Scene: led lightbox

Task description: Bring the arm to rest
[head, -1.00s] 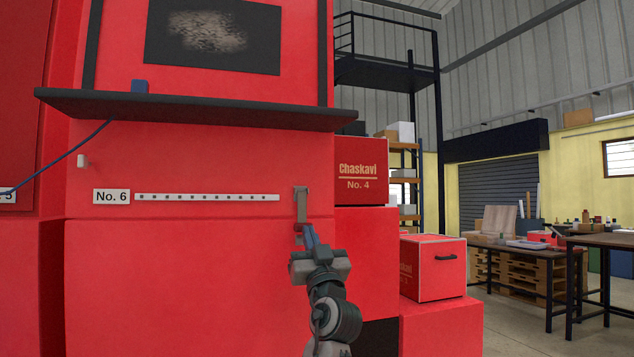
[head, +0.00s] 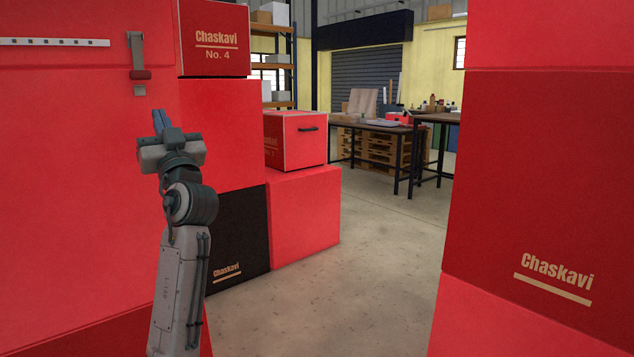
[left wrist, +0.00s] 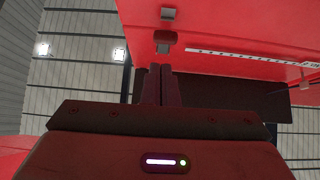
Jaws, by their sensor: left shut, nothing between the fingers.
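My left gripper (head: 159,118) shows at the left of the head view, its narrow blue-grey fingers pointing up. The fingers are shut together with nothing between them. The forearm stands nearly upright below it, in front of the red wall. A grey bracket with a brownish-red lower end (head: 140,74) is on the wall above the fingertips, with a small grey square just below it. In the left wrist view the shut fingers (left wrist: 157,72) point up towards the red face, near small grey fittings. My right gripper is not in view.
A white dotted strip (head: 52,43) runs along the red wall. Red boxes (head: 296,140) stack behind the arm, and a large red block (head: 560,190) stands at the right. Clear concrete floor (head: 370,250) lies between them. Tables (head: 380,128) stand farther back.

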